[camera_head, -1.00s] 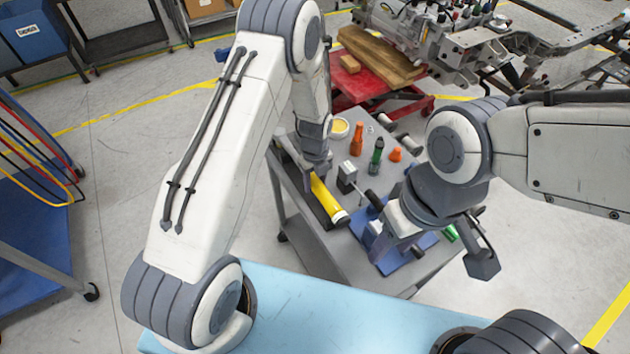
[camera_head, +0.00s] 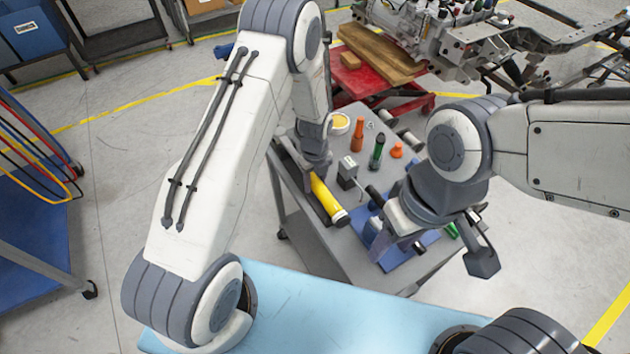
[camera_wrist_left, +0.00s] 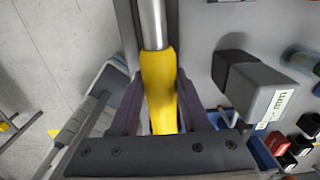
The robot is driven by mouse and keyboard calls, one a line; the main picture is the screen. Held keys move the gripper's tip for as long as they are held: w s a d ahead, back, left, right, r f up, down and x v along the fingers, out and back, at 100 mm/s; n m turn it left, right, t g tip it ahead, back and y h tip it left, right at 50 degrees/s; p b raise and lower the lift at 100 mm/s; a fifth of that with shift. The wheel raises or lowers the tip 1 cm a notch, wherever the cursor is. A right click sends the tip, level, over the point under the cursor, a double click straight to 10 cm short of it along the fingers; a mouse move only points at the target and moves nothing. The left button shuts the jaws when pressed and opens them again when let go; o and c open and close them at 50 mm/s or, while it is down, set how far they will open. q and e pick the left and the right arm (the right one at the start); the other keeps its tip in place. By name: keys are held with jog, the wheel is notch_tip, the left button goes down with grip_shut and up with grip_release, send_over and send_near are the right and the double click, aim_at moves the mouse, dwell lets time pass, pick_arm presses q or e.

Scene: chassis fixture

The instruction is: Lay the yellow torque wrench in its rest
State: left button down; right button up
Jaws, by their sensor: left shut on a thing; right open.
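The yellow torque wrench shows its yellow handle (camera_head: 325,198) at the left side of the grey cart, lying lengthwise along that edge. In the left wrist view its yellow grip (camera_wrist_left: 160,90) is between my left fingers, and its bare metal shaft (camera_wrist_left: 153,22) runs up out of frame. My left gripper (camera_head: 316,170) is shut on the handle. A long dark strip (camera_head: 312,212) runs along the wrench, apparently its rest; I cannot tell whether the wrench touches it.
On the grey cart (camera_head: 345,262) stand a grey labelled block (camera_head: 347,172), a green bottle-like item (camera_head: 377,152), orange items (camera_head: 357,134) and a yellow-topped round container (camera_head: 339,124). A blue fixture (camera_head: 412,254) lies below my right gripper. A light blue surface (camera_head: 300,310) is in front.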

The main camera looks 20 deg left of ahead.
pick_arm(q)
jog(key=shift+w+f, duration=0.1)
jog(key=shift+f, duration=0.1)
jog(key=shift+c, duration=2.2)
grip_release()
jog(key=shift+o, duration=0.7)
notch_tip(320, 180, up, 9)
jog(key=p, duration=0.6)
jog(key=shift+p, duration=0.3)
